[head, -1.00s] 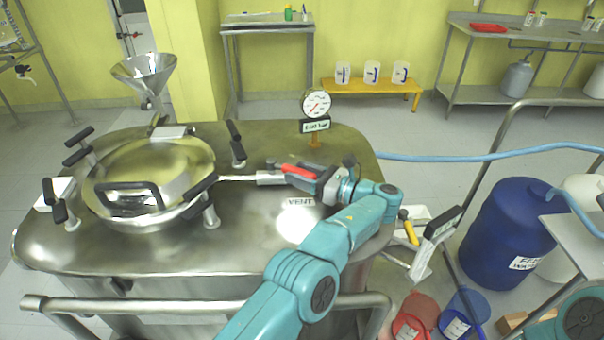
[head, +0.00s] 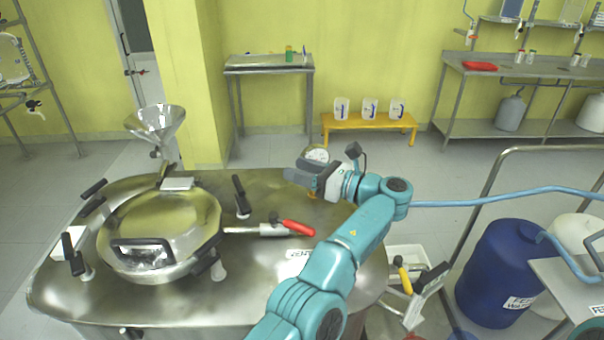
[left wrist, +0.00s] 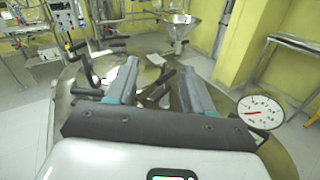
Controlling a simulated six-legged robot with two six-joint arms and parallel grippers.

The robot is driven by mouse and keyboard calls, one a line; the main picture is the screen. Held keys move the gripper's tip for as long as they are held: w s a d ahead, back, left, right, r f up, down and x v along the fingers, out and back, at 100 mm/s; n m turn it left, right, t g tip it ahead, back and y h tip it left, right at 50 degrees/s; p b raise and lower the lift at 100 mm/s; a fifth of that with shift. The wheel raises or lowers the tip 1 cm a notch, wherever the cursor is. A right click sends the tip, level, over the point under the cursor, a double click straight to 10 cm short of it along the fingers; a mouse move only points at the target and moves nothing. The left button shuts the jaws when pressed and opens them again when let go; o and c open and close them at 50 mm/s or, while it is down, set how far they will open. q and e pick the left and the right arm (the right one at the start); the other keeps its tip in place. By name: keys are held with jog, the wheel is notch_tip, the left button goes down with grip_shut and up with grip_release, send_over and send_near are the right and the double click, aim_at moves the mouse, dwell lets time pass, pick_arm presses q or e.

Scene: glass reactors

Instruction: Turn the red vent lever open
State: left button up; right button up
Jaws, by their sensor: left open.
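The red vent lever (head: 298,227) sits on the end of a short metal valve pipe (head: 262,230) on the steel reactor lid. Its red handle points right, roughly in line with the pipe and slightly slanted. A VENT label (head: 297,254), partly hidden by my arm, lies just in front of it. My left gripper (head: 290,182) is open and empty, raised above and behind the lever, apart from it. In the left wrist view the two grey fingers (left wrist: 159,66) stand apart with nothing between them. The lever cannot be made out there. My right gripper is not in view.
A round pressure gauge (head: 316,153) stands close behind my left gripper; it also shows in the left wrist view (left wrist: 260,112). The domed manway cover (head: 160,230) with clamp handles is left of the lever. A blue drum (head: 500,270) stands at right.

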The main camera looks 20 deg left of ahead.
pick_arm(q)
jog(key=shift+r+p, duration=0.3)
jog(key=shift+r, duration=0.4)
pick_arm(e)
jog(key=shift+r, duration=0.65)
pick_arm(q)
jog(key=shift+w+f, duration=0.1)
jog(key=c, duration=0.3)
jog(key=shift+w+a+f+m+t+h+b, duration=0.6)
jog(key=shift+w+a+f+m+h, duration=0.25)
jog(key=shift+w, duration=0.2)
grip_shut()
jog(key=n+t+h+b, duration=0.4)
jog(key=t+h+b, duration=0.5)
jog(key=h, duration=0.9)
send_near(298, 229)
jog(key=shift+m+g, duration=0.25)
jog(key=shift+g, duration=0.35)
jog(key=b+x, duration=0.1)
jog(key=x, duration=0.2)
jog(key=r+b+x, duration=0.1)
jog(key=x, duration=0.2)
jog(key=shift+w+f, duration=0.2)
jog(key=shift+w, duration=0.35)
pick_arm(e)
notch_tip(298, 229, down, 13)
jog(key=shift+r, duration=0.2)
